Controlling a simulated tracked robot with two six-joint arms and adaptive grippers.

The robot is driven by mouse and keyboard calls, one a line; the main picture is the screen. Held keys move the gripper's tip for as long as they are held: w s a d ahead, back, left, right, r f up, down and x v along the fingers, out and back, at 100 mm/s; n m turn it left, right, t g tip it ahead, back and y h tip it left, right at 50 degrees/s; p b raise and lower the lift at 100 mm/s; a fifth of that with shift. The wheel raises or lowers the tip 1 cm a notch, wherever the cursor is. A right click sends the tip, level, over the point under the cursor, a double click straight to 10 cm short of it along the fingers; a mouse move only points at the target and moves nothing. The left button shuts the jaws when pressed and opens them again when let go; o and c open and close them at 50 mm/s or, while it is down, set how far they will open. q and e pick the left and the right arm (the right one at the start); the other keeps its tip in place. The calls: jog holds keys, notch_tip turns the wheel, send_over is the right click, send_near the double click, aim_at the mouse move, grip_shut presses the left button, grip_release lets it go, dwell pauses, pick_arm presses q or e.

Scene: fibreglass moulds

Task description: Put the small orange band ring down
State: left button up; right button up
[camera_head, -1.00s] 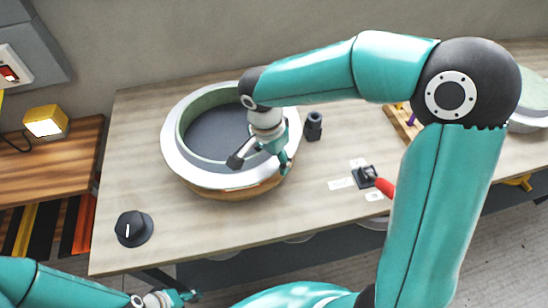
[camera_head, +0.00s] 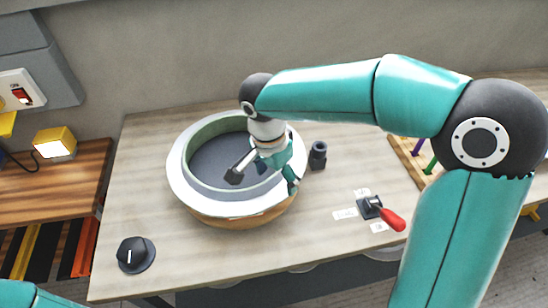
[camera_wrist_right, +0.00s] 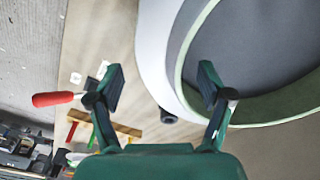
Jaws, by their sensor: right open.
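I cannot make out a small orange band ring in either view. My right gripper (camera_head: 263,180) is over the near right part of a large round mould (camera_head: 182,184) with a wide white rim, a green inner wall and a grey floor. The mould (camera_wrist_right: 157,60) lies beyond and beside the right finger there. Whether the fingers touch the mould is not clear. Only a bit of my left arm shows at the lower left; its gripper is out of view.
On the table (camera_head: 200,260) stand a black knob (camera_head: 135,255) at front left, a dark cylinder (camera_head: 318,156) right of the mould, and a red-handled lever (camera_head: 390,218) near small white labels. A wooden rack (camera_head: 408,158) is farther right. The front middle is clear.

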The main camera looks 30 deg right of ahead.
notch_tip(320, 180, up, 7)
jog(key=shift+a, duration=0.45)
jog(key=shift+s+f, duration=0.1)
